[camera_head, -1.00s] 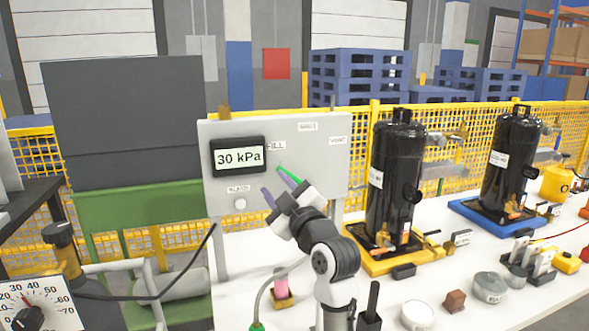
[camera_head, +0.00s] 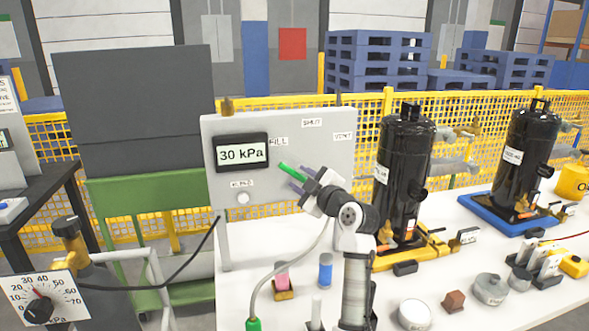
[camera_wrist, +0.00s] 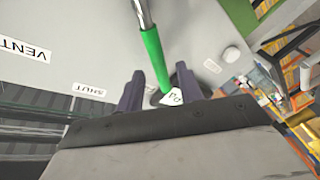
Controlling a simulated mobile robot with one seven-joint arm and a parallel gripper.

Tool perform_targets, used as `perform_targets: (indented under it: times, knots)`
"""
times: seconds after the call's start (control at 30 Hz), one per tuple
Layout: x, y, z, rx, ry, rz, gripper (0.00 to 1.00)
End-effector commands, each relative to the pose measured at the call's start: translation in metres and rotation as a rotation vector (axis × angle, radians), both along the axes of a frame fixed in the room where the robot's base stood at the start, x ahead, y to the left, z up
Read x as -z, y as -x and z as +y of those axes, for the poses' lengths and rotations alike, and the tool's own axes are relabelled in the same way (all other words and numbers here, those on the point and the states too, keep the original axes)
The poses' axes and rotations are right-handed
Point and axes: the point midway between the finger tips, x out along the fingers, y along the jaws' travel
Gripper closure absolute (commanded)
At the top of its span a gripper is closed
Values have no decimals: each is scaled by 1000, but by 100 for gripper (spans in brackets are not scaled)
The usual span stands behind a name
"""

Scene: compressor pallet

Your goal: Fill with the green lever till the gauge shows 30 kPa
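The gauge (camera_head: 241,153) on the grey panel (camera_head: 322,148) reads 30 kPa. The green lever (camera_head: 290,170) points up and left toward the FILL label (camera_head: 278,142). My gripper (camera_head: 302,181) is at the lever's lower right, with its two dark fingers apart. In the wrist view, my gripper (camera_wrist: 158,88) is open, and the lever's green handle (camera_wrist: 153,48) runs down toward the gap between the fingers. I see no finger closed on it. The lever's pivot is hidden behind the gripper in the head view.
SHUT (camera_head: 311,123) and VENT (camera_head: 343,135) labels are on the panel. A white knob (camera_head: 243,199) sits below the gauge. Black compressors (camera_head: 405,165) stand to the right.

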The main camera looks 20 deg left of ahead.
Motion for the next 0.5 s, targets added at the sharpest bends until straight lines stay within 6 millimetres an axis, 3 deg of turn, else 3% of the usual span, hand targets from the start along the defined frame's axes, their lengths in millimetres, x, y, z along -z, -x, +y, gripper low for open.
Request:
perform_targets:
  times: [0.2, 0.5]
  knots:
    - [-2, -19, 24, -1, 0, 1, 63]
    - [0, -24, 30, 1, 1, -1, 63]
